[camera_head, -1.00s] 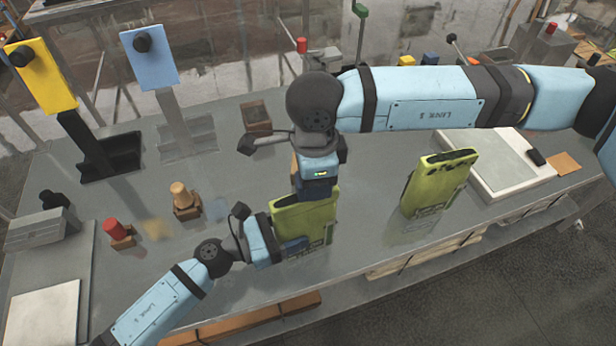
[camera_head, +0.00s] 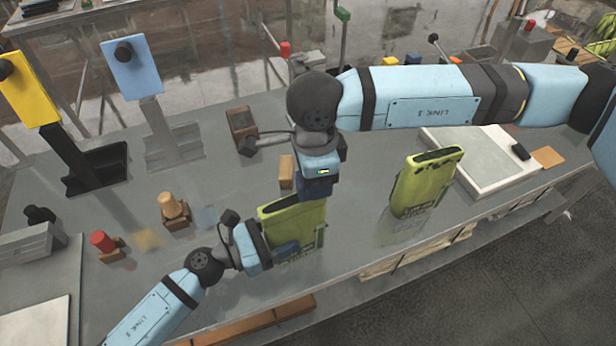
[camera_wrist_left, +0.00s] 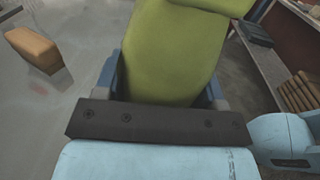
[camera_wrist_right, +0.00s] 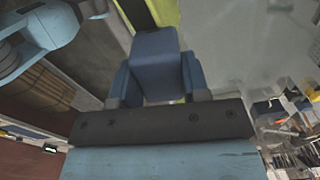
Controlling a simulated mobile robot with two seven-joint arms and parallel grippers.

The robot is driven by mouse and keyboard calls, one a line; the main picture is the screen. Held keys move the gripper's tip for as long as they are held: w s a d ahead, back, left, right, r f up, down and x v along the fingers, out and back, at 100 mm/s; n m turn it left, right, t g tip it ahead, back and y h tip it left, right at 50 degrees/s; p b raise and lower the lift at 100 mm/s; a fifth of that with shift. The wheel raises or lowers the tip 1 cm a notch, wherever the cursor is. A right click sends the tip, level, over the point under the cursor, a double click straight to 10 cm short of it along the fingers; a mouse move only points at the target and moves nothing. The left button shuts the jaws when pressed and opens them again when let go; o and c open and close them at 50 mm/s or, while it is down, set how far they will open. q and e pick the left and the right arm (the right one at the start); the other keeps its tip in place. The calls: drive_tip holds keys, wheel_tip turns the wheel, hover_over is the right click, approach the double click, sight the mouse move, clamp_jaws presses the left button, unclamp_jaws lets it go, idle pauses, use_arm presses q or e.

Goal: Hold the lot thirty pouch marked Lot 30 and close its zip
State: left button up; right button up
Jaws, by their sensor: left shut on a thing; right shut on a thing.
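A green pouch (camera_head: 291,223) stands upright on the grey table, with a dark line along its top edge. My left gripper (camera_head: 284,252) is shut on its lower part; the left wrist view shows the pouch (camera_wrist_left: 172,55) between the fingers. My right gripper (camera_head: 314,195) comes from above and is shut at the top right end of the same pouch; I cannot tell exactly which part it grips, and a blue block shape fills the space between its fingers in the right wrist view. A second green pouch (camera_head: 425,182) stands apart to the right. Lot markings are unreadable.
A pale tray (camera_head: 480,165) lies behind the second pouch. A small tan block (camera_head: 286,171) sits behind the held pouch. A red-knobbed stand (camera_head: 104,243) and a tan-knobbed stand (camera_head: 173,208) are at left. My right arm spans above the table.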

sight(279, 206)
drive_tip(key=shift+d, duration=0.2)
drive_tip(key=shift+a, duration=0.15)
drive_tip(key=shift+s+a, duration=0.35)
drive_tip(key=shift+a, duration=0.55)
drive_tip(key=shift+a, duration=0.2)
drive_tip(key=shift+s+a, duration=0.45)
drive_tip(key=shift+a, duration=0.4)
drive_tip(key=shift+s+a+f, duration=0.1)
drive_tip(key=shift+a, duration=0.1)
drive_tip(key=shift+s+a, duration=0.35)
drive_tip(key=shift+a, duration=0.5)
drive_tip(key=shift+a, duration=0.2)
